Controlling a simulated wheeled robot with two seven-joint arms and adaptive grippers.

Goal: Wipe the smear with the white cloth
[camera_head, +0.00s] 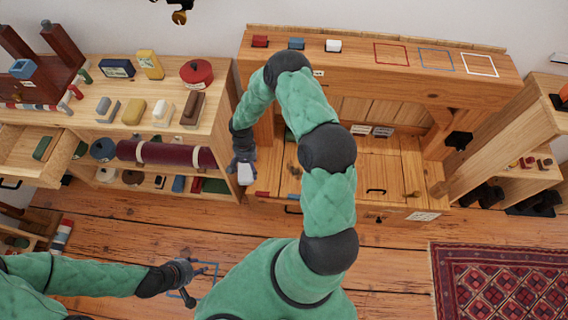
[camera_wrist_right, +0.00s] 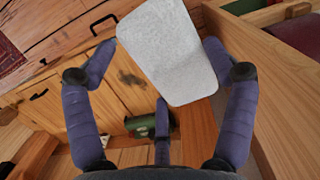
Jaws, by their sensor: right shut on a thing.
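The white cloth (camera_wrist_right: 168,50) is a flat, rounded rectangle in the right wrist view. My right gripper (camera_wrist_right: 160,75) is shut on it; the right finger lies against its edge. In the head view, my right gripper (camera_head: 243,160) holds the cloth (camera_head: 246,175) beside the left shelf, left of the wooden desk. A dark smear (camera_wrist_right: 130,78) marks the wooden surface, just left of the cloth in the wrist view. It shows faintly on the desk in the head view (camera_head: 294,168). My left gripper (camera_head: 196,286) is open and empty, low over the floor.
A shelf (camera_head: 222,125) holding several boxes and a dark red roll (camera_head: 165,153) stands left of the desk (camera_head: 400,172). A green object (camera_wrist_right: 145,125) is near the gripper in the wrist view. Coloured outlines mark the desk's upper ledge. A patterned rug (camera_head: 500,285) lies at lower right.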

